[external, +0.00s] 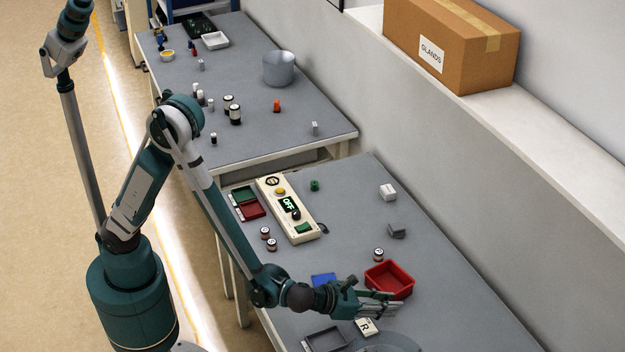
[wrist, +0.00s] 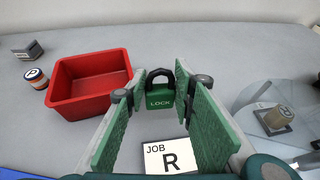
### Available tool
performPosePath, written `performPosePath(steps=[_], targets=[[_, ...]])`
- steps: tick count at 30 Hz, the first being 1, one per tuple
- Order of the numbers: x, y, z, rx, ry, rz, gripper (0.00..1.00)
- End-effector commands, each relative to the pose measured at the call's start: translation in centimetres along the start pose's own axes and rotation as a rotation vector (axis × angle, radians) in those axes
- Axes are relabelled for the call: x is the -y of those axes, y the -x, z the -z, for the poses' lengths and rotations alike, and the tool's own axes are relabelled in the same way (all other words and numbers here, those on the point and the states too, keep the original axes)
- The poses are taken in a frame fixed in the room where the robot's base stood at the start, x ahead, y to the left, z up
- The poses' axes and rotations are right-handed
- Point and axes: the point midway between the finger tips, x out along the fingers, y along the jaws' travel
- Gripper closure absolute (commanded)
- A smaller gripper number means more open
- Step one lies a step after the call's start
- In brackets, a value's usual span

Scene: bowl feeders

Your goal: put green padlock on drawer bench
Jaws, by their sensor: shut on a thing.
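The green padlock (wrist: 160,97), marked LOCK and with a dark shackle, is upright between the fingertips of my gripper (wrist: 158,95) in the wrist view. My gripper is shut on it, low over the near bench (external: 345,225), beside the red bin. In the external view my gripper (external: 385,302) hides most of the padlock, and I cannot tell whether it touches the bench top. The far bench (external: 255,135) stands beyond the near one. A grey panel shows under its front edge; I cannot tell if it is a drawer.
The red bin (external: 389,279) is close to my gripper. A JOB R card (wrist: 170,157) lies just below it. A clear round cover (wrist: 275,105) is on the right. A control box (external: 287,208) and several small parts stand farther back. The far bench has bare patches.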

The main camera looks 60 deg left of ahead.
Motion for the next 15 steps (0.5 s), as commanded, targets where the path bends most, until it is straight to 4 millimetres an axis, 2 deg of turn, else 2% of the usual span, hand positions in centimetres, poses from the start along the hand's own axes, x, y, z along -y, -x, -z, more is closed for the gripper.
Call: performPosePath(steps=[5,15], targets=[[0.0,-0.2,0.4,0.0,0.0,0.0,0.89],[0.0,-1.4,3.3,0.0,0.0,0.0,0.89]])
